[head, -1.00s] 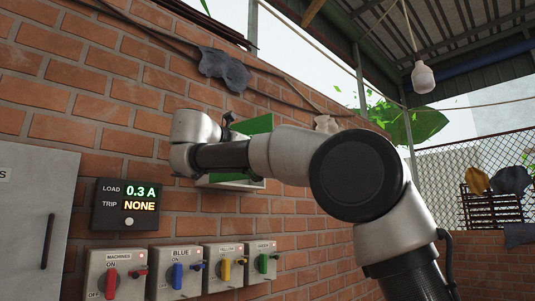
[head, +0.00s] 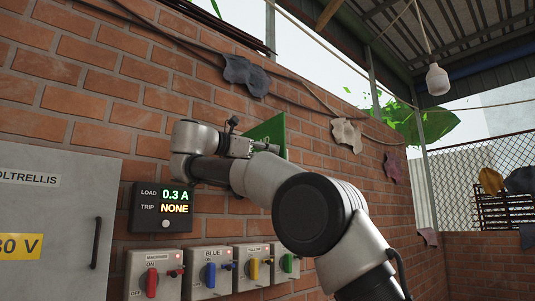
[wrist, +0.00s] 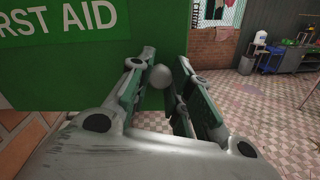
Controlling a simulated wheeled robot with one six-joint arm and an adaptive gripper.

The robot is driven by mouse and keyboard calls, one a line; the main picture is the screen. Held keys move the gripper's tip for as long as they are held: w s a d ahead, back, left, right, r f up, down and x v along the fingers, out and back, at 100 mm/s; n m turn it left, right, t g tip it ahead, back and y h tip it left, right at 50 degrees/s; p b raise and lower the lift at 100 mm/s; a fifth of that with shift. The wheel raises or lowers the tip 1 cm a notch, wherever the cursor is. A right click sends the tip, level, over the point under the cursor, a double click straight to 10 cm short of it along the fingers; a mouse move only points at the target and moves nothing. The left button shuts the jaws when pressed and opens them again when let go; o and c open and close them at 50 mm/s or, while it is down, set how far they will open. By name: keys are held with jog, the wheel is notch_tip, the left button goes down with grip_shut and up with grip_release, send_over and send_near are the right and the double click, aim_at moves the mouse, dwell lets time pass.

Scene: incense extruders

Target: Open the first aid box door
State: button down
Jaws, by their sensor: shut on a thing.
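The first aid box door (head: 268,131) is a green panel on the brick wall in the head view, partly hidden behind my arm. In the wrist view the green door (wrist: 80,75) fills the upper left, with white "FIRST AID" lettering cut off at the left. A round pale knob (wrist: 160,76) is at its right edge. My gripper (wrist: 165,66) is shut on the knob, one finger on each side. In the head view my gripper (head: 252,147) is at the door. The box's inside is hidden.
Below are a load display (head: 162,208) and a row of switch boxes with coloured handles. A grey cabinet (head: 55,220) is at the left. In the wrist view a tiled floor (wrist: 265,115) lies open at right, with a sink bench (wrist: 285,70) farther back.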

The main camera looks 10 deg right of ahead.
jog(key=shift+r, duration=0.2)
jog(key=c, duration=1.3)
grip_release()
jog(key=shift+f, duration=0.1)
jog(key=v, duration=0.7)
jog(key=shift+s+a, duration=0.1)
jog(key=shift+a, duration=0.15)
